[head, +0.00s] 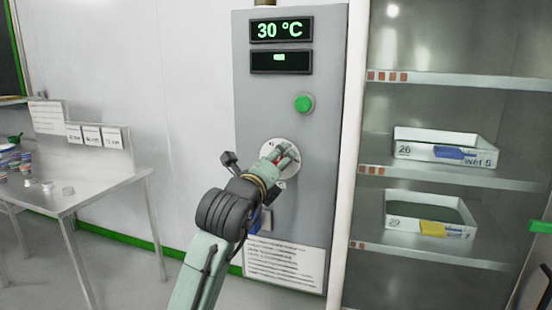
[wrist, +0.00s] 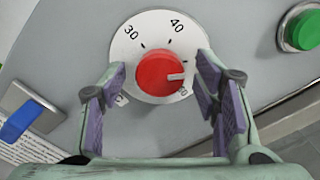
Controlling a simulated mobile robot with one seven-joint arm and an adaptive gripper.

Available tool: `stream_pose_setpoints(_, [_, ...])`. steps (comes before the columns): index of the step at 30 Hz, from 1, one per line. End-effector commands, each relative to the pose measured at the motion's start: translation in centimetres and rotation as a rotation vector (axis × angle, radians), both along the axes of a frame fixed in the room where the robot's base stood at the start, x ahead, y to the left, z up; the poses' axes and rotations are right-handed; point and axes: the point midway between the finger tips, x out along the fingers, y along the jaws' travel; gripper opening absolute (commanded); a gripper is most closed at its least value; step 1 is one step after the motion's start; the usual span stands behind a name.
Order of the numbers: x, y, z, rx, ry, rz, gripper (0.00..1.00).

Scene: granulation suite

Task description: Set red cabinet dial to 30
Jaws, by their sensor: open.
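The red dial (wrist: 160,76) sits on a round white scale plate (wrist: 124,48) on the grey cabinet (head: 290,210). In the wrist view the scale shows 30 at upper left and 40 at upper right; labels lower down are partly hidden by the fingers. The dial's white pointer mark points right, away from 30, towards a half-hidden label at lower right. My gripper (wrist: 161,78) is open, its two purple-padded fingers on either side of the dial with gaps visible. In the head view my gripper (head: 284,158) covers most of the dial.
The cabinet's upper display (head: 281,30) reads 30 °C; the lower display (head: 281,61) shows a small green bar. A green button (head: 303,103) is above the dial. A blue switch (wrist: 20,122) is close by. Shelves with trays (head: 445,156) stand right, a metal table (head: 95,190) left.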

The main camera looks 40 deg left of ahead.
Motion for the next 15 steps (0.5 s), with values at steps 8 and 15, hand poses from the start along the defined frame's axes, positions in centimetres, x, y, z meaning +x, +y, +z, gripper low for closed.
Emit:
stream_pose_setpoints(8, [0.56, 0.22, -0.06, 0.000, 0.001, 0.001, 0.56])
stream_pose_setpoints(15, [0.53, 0.20, -0.04, 0.000, 0.000, 0.000, 0.46])
